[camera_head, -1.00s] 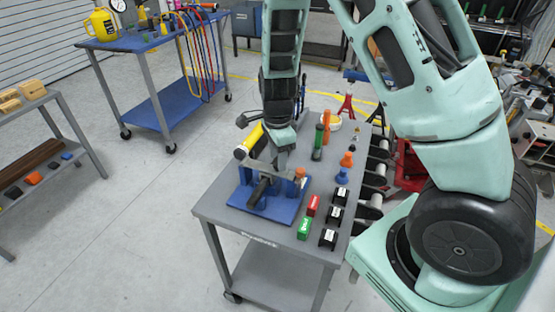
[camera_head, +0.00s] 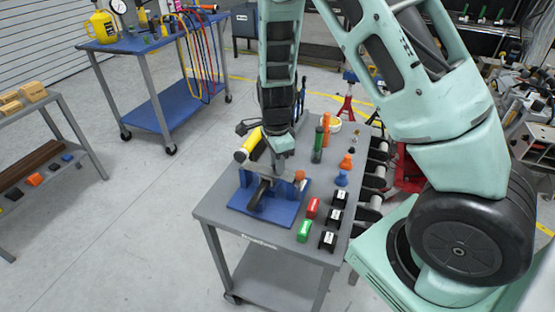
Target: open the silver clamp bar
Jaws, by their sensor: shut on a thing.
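A blue fixture (camera_head: 238,199) lies near the front left of the grey cart top. The silver clamp bar (camera_head: 258,192) is on it, with its dark near end low over the base and tilted up toward the back. My gripper (camera_head: 277,167) comes down from above at the bar's far end. It is shut on the bar, though the fingers are small and the contact is partly hidden.
A yellow cylinder (camera_head: 248,146) lies just behind the fixture. Red (camera_head: 312,207) and green (camera_head: 304,231) blocks, black blocks (camera_head: 328,241) and orange (camera_head: 346,162) and blue (camera_head: 341,178) pieces stand to the right. The cart's front strip (camera_head: 225,221) is clear.

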